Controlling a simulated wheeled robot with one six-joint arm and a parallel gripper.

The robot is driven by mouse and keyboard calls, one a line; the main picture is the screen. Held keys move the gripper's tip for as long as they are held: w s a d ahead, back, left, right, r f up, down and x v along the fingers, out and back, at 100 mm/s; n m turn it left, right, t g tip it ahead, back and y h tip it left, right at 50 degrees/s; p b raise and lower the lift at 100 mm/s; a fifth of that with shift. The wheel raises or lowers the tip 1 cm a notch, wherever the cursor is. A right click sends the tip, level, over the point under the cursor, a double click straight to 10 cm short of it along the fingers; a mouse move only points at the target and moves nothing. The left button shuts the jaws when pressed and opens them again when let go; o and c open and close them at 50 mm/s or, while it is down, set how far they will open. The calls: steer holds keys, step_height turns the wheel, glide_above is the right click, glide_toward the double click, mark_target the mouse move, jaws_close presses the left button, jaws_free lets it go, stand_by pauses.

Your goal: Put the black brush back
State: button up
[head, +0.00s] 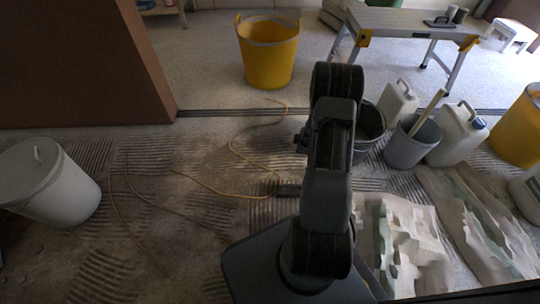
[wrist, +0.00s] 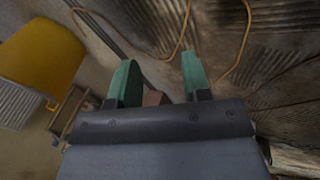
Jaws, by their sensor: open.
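I cannot make out the black brush for certain in either view. A flat black tool with a handle (head: 438,22) lies on the folding work table (head: 400,21) at the back right of the head view, too small to name surely. My gripper (wrist: 159,68) shows in the wrist view with its two green fingers spread apart. A small brown patch (wrist: 153,97) shows between the fingers near their base, and I cannot tell what it is. In the head view my dark arm stands in the middle and hides part of the floor.
A yellow tub (head: 268,55) stands at the back. A white lidded bucket (head: 48,185) is at left. A grey bucket (head: 408,148) with a stick, and white canisters (head: 458,137), stand at right. Crumpled sheeting (head: 410,240) lies front right. A cable (head: 215,190) crosses the ridged floor.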

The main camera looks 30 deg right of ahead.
steer(key=s+a+r+m+h, duration=0.1)
steer(key=a+r+m+h, duration=0.3)
steer(key=r, duration=0.7)
steer(key=s+a+r+m+y, duration=0.15)
steer(key=a+r, duration=0.35)
steer(key=r, duration=0.5)
steer(key=s+a+r+m+g+y, duration=0.1)
steer(key=s+a+r+m+y, duration=0.1)
steer(key=s+a+r, duration=0.2)
steer(key=s+a+r+m+g+y, duration=0.1)
steer(key=s+a+r+m, duration=0.2)
steer(key=s+a, duration=0.6)
steer(key=a+r, duration=0.1)
steer(key=a, duration=0.2)
steer(key=shift+s+a+r+y, duration=0.15)
steer(key=shift+s+y, duration=0.1)
steer(key=shift+y, duration=0.1)
step_height(320, 180, up, 39)
steer(key=t+p, duration=0.1)
steer(key=p, duration=3.5)
steer(key=shift+a+p, duration=0.15)
steer(key=shift+p, duration=0.25)
